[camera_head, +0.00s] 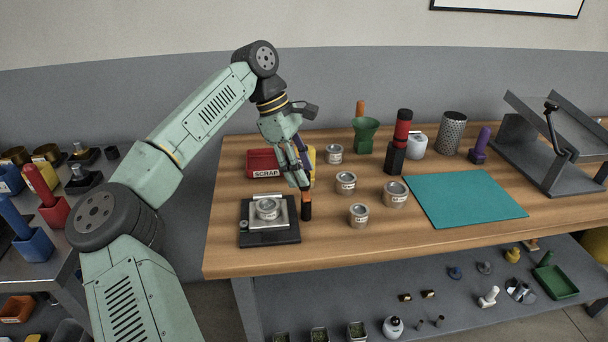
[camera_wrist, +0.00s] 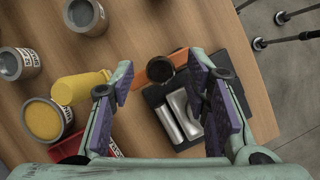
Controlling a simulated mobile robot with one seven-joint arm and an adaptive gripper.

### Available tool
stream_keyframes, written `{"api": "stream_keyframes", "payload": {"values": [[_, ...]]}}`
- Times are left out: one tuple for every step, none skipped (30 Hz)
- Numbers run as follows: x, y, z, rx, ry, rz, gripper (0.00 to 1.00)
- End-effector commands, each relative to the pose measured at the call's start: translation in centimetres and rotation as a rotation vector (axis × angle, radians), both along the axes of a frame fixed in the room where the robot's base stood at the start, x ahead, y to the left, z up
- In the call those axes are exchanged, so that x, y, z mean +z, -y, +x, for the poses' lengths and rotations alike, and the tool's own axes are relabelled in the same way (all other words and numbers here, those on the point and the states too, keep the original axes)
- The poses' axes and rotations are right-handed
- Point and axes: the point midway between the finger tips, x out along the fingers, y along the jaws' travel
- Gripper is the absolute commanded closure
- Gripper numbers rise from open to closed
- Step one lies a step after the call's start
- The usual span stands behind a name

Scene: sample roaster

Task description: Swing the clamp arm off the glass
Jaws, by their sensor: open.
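A black-based fixture (camera_head: 270,237) stands at the table's front left, with a bright metal plate (camera_head: 285,217) and a grey round part on top. It also shows in the wrist view (camera_wrist: 157,97). An orange bar with a black round end (camera_wrist: 135,81), which looks like the clamp arm, lies at the fixture's edge; it also shows in the head view (camera_head: 306,198). I cannot make out the glass itself. My gripper (camera_head: 304,182) points down just above the orange bar. In the wrist view its open fingers (camera_wrist: 164,78) stand either side of the bar; contact cannot be told.
A red scrap bin (camera_head: 262,162) and a yellow object (camera_wrist: 80,87) are close behind my gripper. Several labelled cans, such as one front can (camera_head: 358,216), stand to the right. A teal mat (camera_head: 465,199) lies farther right. The table's front edge is near the fixture.

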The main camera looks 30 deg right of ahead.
Motion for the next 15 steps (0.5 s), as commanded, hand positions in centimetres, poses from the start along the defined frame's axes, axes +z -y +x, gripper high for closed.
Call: {"api": "stream_keyframes", "payload": {"values": [[1.1, -0.2, 0.3, 0.002, 0.002, -0.001, 0.57], [1.7, -0.4, 0.5, 0.003, 0.001, 0.0, 0.57], [2.5, -0.6, 0.8, 0.003, 0.003, -0.001, 0.57], [3.2, -0.8, 1.0, 0.003, 0.002, -0.001, 0.57], [3.8, -1.0, 1.1, 0.003, 0.002, -0.001, 0.57], [4.6, -1.2, 1.4, 0.003, 0.003, -0.001, 0.57], [5.1, -1.4, 1.5, 0.003, 0.002, -0.001, 0.57], [5.7, -1.5, 1.7, 0.003, 0.002, -0.001, 0.57], [6.4, -1.7, 1.9, 0.002, 0.002, -0.001, 0.57], [6.8, -1.8, 2.0, 0.002, 0.001, -0.001, 0.57], [7.2, -2.0, 2.1, 0.003, 0.0, -0.001, 0.57], [7.7, -2.1, 2.3, 0.003, 0.001, -0.001, 0.57], [8.0, -2.2, 2.4, 0.002, 0.001, -0.001, 0.57], [8.3, -2.3, 2.5, 0.0, 0.001, -0.001, 0.57], [8.6, -2.4, 2.6, 0.0, 0.0, -0.001, 0.57]]}}
